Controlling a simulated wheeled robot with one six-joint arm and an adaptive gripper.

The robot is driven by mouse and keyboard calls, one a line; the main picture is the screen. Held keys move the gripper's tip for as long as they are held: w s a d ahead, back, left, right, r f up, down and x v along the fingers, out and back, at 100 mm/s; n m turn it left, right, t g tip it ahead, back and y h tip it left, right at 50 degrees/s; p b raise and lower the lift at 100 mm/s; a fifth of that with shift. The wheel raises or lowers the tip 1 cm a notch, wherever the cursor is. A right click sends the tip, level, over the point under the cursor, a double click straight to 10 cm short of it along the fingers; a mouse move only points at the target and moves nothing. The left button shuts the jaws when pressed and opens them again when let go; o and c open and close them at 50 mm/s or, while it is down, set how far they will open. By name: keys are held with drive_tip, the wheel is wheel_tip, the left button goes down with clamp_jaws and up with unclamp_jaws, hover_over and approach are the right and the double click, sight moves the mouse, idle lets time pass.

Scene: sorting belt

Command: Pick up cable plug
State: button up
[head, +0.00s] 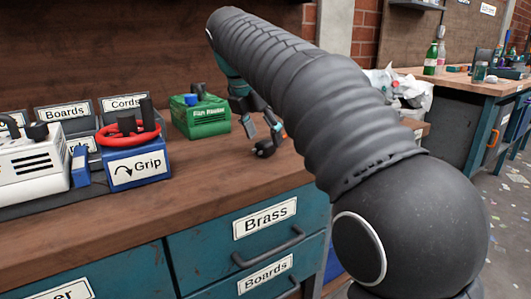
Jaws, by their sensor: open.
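My gripper (262,128) hangs over the wooden bench top at the end of my black, ribbed arm. Its fingers are apart and point down. A small dark object (264,149) shows at the bench just below the fingertips. It may be the cable plug, but it is too small and too close to the fingers to tell it apart surely. I cannot tell whether the fingers touch it. Nothing is clearly held. My arm hides the bench to the right of the gripper.
A green box (203,121) stands left of the gripper. Further left are a blue box labelled Grip (137,166) with a red ring on top, a white device (31,160) and labelled bins. Drawers (247,232) are below. The bench front (215,178) is clear.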

drive_tip(key=x, duration=0.2)
drive_tip(key=shift+w+f, duration=0.1)
drive_tip(key=shift+f, duration=0.2)
clamp_jaws()
drive_tip(key=shift+r, duration=0.15)
drive_tip(key=shift+r, duration=0.55)
wheel_tip(320, 180, up, 3)
drive_tip(key=shift+p, duration=0.95)
drive_tip(key=w+d+r+p, duration=0.4)
drive_tip(key=w+d+r, duration=0.1)
drive_tip(key=d, duration=0.5)
drive_tip(key=shift+w+d+r, duration=0.15)
drive_tip(key=shift+w+r, duration=0.2)
drive_tip(key=shift+r, duration=0.5)
